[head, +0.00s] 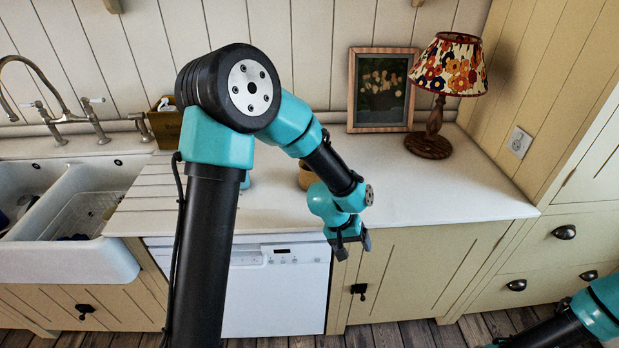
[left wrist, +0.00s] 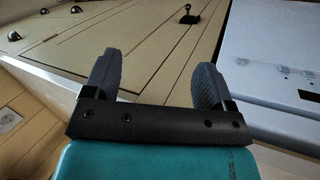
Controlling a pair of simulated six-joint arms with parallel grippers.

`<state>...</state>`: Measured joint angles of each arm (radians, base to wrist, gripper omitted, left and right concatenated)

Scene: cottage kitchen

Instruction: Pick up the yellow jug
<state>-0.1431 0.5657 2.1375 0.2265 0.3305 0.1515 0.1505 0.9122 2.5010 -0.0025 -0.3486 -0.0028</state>
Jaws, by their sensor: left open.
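No clear yellow jug shows. A tan-orange rounded object (head: 306,177) stands on the white counter, mostly hidden behind my left arm; I cannot tell whether it is the jug. My left gripper (head: 353,244) hangs in front of the counter's front edge, pointing down, lower than the object and to its right. In the left wrist view my left gripper (left wrist: 157,68) is open, with nothing between its fingers. That view shows cupboard fronts and no jug. Part of my right arm shows at the lower right of the head view; its gripper is out of the picture.
The counter (head: 385,190) is clear at right front. A patterned lamp (head: 448,75) and a framed picture (head: 381,90) stand at the back right. A double sink (head: 75,210) is at left. A white dishwasher (head: 280,285) and cupboards are below.

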